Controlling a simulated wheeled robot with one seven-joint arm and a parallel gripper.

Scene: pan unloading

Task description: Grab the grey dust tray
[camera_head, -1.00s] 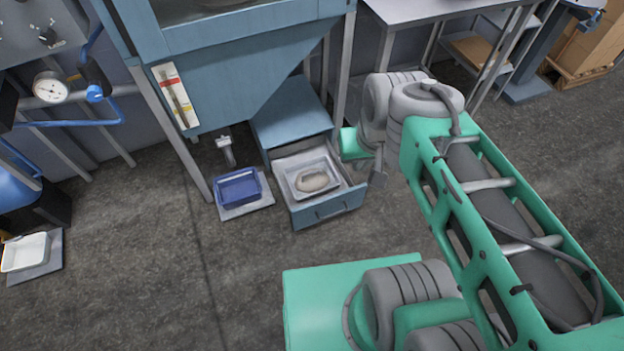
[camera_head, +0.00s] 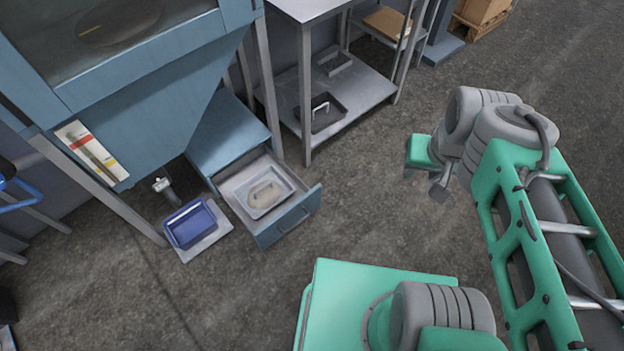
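A grey tray (camera_head: 285,193) sits inside the open drawer (camera_head: 284,226) under the blue machine. A pale heap (camera_head: 265,192), which looks like dust, lies in the tray. My gripper (camera_head: 438,192) is at the end of my green and grey arm, to the right of the drawer and well apart from it. It appears small and partly hidden by the wrist, so I cannot tell whether its fingers are open.
A blue tray (camera_head: 191,224) stands on a flat plate left of the drawer. A metal table (camera_head: 345,90) with a dark tray (camera_head: 322,113) on its lower shelf stands behind. The floor between the drawer and my arm is clear.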

